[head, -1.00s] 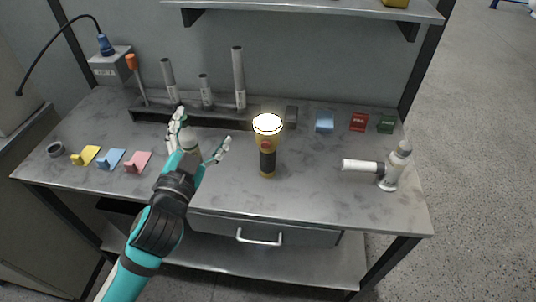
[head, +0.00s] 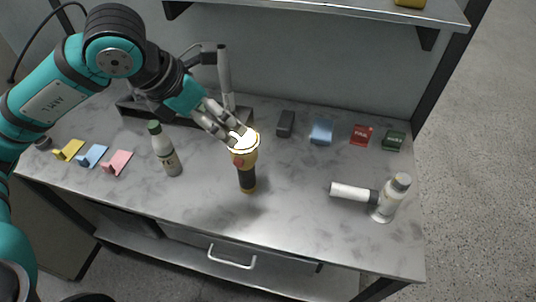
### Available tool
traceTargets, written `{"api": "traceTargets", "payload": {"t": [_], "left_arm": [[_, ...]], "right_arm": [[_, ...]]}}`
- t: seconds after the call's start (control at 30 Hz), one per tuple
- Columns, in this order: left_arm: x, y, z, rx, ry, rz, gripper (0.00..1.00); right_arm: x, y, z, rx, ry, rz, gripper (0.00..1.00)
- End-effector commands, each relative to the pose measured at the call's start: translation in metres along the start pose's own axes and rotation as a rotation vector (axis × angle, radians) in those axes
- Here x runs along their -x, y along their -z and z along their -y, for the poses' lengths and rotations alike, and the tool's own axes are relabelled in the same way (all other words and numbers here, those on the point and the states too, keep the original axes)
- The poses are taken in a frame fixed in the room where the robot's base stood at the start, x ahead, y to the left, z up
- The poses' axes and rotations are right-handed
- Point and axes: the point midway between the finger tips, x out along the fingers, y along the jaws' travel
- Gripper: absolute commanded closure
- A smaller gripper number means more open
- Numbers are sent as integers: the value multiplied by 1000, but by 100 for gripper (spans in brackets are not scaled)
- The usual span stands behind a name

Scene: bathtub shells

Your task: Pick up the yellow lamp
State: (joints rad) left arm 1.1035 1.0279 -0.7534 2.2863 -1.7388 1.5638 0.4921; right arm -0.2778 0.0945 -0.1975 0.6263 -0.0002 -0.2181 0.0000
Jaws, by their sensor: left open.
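The yellow lamp (head: 247,174) stands upright on the grey workbench, with a yellow head, a dark handle and a bright lit top. My left gripper (head: 228,122) reaches down from the upper left and is open. Its grey fingers are at the lamp's lit head and overlap its upper left edge. I cannot tell whether they touch it. My right gripper is not in view.
A bottle with a green cap (head: 165,150) stands left of the lamp. Yellow, blue and pink holders (head: 117,162) lie at left. Small coloured blocks (head: 361,135) line the back. A shelf (head: 320,10) hangs above.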

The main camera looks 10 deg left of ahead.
Motion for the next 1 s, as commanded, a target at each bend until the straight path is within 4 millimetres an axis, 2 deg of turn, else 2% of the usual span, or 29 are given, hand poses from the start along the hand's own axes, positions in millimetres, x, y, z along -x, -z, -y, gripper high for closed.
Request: {"api": "traceTargets", "payload": {"t": [0.07,0.13,0.4,0.47,0.6,0.8,1.0], "left_arm": [[-3,2,-5,4,-22,-11,13],[-14,2,-6,5,-21,-15,13],[-71,2,-5,3,-16,-14,13],[-84,1,-5,4,-14,-14,13],[-107,1,-6,4,-15,-12,13],[-121,1,-7,3,-17,-10,13],[-144,-5,-10,4,-15,-11,13]], "right_arm": [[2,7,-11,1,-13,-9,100],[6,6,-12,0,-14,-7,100],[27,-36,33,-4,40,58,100],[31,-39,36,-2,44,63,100],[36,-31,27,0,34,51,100],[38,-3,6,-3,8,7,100],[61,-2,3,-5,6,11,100]]}}
